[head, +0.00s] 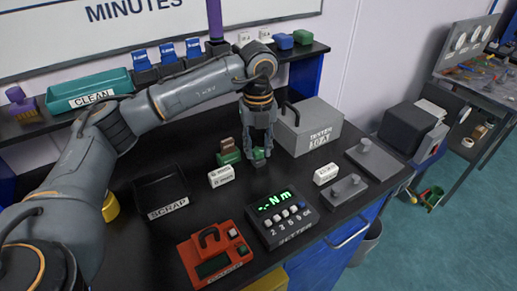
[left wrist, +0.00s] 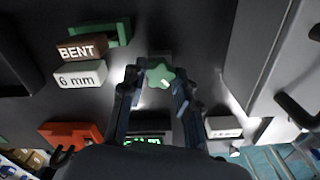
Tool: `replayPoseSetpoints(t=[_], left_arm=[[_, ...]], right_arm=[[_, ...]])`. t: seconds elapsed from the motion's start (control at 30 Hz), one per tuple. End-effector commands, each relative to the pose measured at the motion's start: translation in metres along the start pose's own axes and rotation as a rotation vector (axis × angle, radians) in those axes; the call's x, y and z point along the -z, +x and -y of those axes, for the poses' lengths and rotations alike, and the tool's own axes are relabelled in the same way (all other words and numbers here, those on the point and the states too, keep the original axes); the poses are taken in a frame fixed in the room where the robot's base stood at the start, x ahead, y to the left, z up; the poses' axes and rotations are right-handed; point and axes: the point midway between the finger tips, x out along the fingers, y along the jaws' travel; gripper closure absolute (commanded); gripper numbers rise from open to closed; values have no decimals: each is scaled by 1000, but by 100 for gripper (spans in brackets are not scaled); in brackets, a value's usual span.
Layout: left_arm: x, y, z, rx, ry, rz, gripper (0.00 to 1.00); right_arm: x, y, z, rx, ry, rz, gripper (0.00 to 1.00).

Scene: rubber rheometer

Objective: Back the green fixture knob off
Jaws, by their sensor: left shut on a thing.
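The green star-shaped fixture knob (left wrist: 159,75) sits between the two fingers of my left gripper (left wrist: 155,78), seen from above in the left wrist view. In the head view the knob (head: 259,153) shows low between the fingertips of my left gripper (head: 258,148), which points down over the black bench. The gripper is shut on the knob. What lies under the knob is mostly hidden by the fingers. My right gripper is in neither view.
Beside the knob stand a green holder with a brown BENT block (head: 228,147) and a white block (head: 221,176). A grey box (head: 308,127) stands close on the right. The SCRAP tray (head: 162,190), SETTER unit (head: 283,218) and red device (head: 214,256) lie around.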

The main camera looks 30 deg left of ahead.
Motion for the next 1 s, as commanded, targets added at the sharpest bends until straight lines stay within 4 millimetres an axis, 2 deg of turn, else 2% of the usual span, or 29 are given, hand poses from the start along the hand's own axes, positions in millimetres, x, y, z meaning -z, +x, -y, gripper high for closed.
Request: replayPoseSetpoints(t=[0.13,0.43,0.73,1.0], left_arm=[[0,1,0,-1,-100,-1,100],[1,1,0,-1,-119,-1,100],[1,0,0,-3,-453,-1,100],[1,2,0,-3,-508,-1,100]], right_arm=[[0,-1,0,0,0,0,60],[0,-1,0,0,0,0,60],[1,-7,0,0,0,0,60],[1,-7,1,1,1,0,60]])
